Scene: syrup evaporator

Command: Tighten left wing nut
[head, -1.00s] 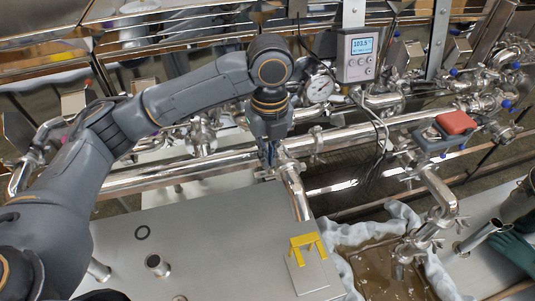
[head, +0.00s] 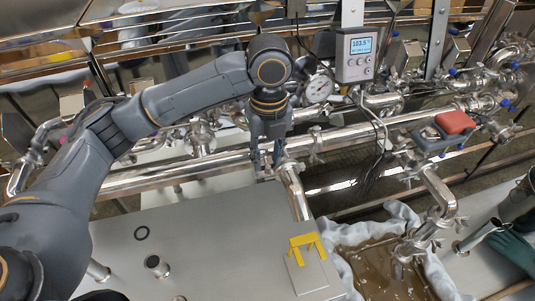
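My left arm reaches in from the left, and its gripper (head: 266,162) points down over the steel pipe joint (head: 283,167) where a short pipe branches toward the front. Its two dark fingers show apart, with a gap between them. No held thing is visible between them. The wing nut at this joint is hidden or too small to make out behind the fingers. Another clamp with a wing nut (head: 317,143) sits on the long pipe just right of the gripper. My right gripper is not in view.
A dial gauge (head: 319,89) and a digital display (head: 358,55) stand close behind the gripper. A grey tray with a red block (head: 455,122) is at the right. A yellow bracket (head: 306,246) sits on the steel cover in front. Cables (head: 379,140) hang right of the joint.

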